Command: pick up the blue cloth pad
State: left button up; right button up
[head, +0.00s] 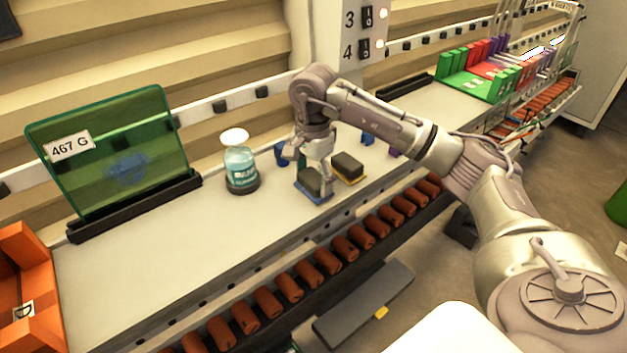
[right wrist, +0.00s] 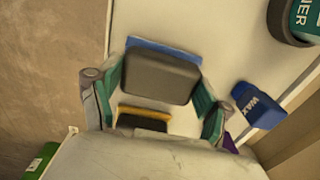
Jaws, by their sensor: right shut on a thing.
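The blue cloth pad (head: 311,188) has a blue base and a dark grey block on top. It is at the front of the pale shelf, on it or just above it; I cannot tell which. My right gripper (head: 318,168) reaches down over it and is shut on it. In the right wrist view the pad (right wrist: 160,74) lies between the teal fingertips of the right gripper (right wrist: 158,92). My left gripper is not in view.
A yellow-based pad (head: 348,168) stands close to the right of the blue one. A clear bottle with teal liquid (head: 240,165) stands to the left. A blue wax container (right wrist: 262,105) is nearby. Orange rollers (head: 290,288) run along the front.

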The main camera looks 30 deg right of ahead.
aim_at(313, 176)
jog(key=shift+r, duration=0.35)
notch_tip(313, 176, up, 3)
jog(key=shift+f+b, duration=0.15)
jog(key=shift+b, duration=1)
jog(key=s+d+r+b, duration=0.1)
jog(key=s+d+r, duration=0.6)
jog(key=s+d, duration=0.1)
jog(key=shift+s+r, duration=0.15)
jog(key=shift+s, duration=0.15)
